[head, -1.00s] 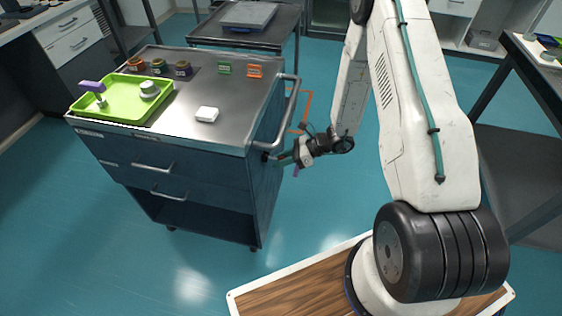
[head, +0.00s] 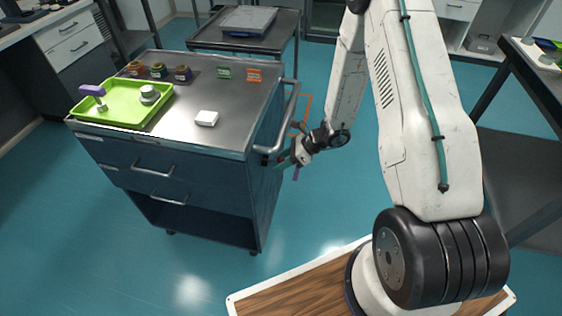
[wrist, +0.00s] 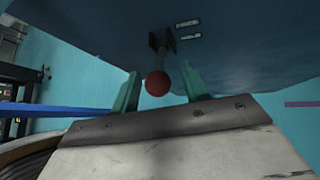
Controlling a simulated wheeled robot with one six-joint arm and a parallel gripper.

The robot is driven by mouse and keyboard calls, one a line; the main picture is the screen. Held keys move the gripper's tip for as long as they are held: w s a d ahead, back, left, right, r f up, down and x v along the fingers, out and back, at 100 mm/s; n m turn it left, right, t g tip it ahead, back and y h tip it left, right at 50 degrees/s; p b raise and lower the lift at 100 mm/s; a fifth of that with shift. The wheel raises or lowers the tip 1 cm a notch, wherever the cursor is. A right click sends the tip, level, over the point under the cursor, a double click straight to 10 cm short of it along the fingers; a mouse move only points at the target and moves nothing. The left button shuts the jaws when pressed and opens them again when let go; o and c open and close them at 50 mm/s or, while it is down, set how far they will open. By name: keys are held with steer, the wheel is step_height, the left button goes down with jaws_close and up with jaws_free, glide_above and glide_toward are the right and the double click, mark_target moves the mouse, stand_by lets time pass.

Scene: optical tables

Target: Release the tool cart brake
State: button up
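The tool cart (head: 205,185) is a dark blue cabinet with a metal top. In the wrist view its side panel (wrist: 240,45) carries a brake lever (wrist: 160,45) that ends in a red ball knob (wrist: 157,83). Two small light labels (wrist: 188,29) sit beside the lever's mount. My gripper (wrist: 158,92) is open, with one green finger on each side of the red knob in the picture. I cannot tell whether a finger touches it. In the head view my gripper (head: 287,161) is low at the cart's right side, below the push handle (head: 290,112).
Another cart (head: 205,38) stands behind. A dark table (head: 525,190) is at right. Floor in front is clear.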

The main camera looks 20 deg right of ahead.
steer(key=v, duration=0.7)
steer(key=shift+d+r, duration=0.25)
steer(key=shift+d, duration=0.05)
stand_by(0.4)
steer(key=s+a+r+n+g+h, duration=0.1)
steer(key=s+r+n+h, duration=0.4)
steer(key=s+r+n, duration=0.7)
steer(key=s+a+r+n+h, duration=0.3)
steer(key=s+r+n, duration=0.9)
steer(key=r, duration=1.1)
steer(key=shift+s+r+n+g+h, duration=0.35)
steer(key=shift+s+h, duration=0.85)
steer(key=shift+s, duration=0.7)
steer(key=shift+f, duration=0.1)
